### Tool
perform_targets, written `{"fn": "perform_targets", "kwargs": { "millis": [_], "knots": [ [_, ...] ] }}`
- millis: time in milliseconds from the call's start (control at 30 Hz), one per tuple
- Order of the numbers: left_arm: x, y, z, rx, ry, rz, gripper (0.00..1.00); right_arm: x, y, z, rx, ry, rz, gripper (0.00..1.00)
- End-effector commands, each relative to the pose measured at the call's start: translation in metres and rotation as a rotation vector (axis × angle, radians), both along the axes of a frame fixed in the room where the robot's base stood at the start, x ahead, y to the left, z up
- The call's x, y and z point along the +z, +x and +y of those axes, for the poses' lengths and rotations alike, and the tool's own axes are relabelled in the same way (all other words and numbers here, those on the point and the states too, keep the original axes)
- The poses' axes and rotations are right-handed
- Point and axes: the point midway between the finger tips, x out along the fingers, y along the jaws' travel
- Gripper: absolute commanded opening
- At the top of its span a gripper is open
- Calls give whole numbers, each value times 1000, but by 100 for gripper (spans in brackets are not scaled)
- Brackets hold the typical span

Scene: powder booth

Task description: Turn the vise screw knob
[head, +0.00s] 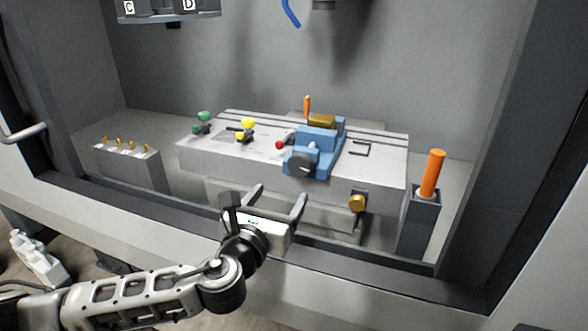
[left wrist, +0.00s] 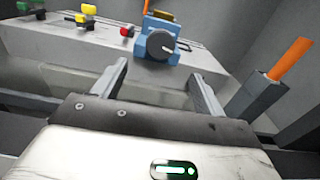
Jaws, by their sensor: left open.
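The blue vise (head: 316,143) stands on the grey machine table, with a brass-coloured block (head: 322,121) at its top. Its dark round screw knob (head: 301,164) faces the front. In the left wrist view the knob (left wrist: 160,45) shows a light line and sits ahead, beyond the fingertips. My left gripper (head: 279,192) is open and empty, in front of and below the knob, apart from it. Its two fingers also show in the left wrist view (left wrist: 158,75). My right gripper is in neither view.
The table (head: 390,172) carries green, yellow and red knobs (head: 248,124) left of the vise. A brass knob (head: 357,202) is on the lower front. An orange rod (head: 433,174) stands in a dark holder at right. A grey block (head: 128,165) with several brass pegs stands left.

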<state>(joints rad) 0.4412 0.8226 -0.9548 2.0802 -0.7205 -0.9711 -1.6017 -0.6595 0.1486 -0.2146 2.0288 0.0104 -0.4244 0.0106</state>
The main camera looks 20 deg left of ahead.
Motion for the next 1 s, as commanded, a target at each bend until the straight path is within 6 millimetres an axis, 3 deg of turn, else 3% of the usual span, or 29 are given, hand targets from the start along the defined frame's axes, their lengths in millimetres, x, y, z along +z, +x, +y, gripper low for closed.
{"fn": "perform_targets", "kwargs": {
  "millis": [300, 500, 933, 1000],
  "knots": [
    [1, 69, -3, 1, -2, -1, 72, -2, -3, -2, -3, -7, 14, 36],
    [0, 95, -4, -1, -4, 1, 72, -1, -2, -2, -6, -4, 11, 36],
    [0, 104, -4, -3, -4, 1, 72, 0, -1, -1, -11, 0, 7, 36],
    [0, 104, -4, -3, -4, 1, 52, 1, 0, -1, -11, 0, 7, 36]
  ]
}}
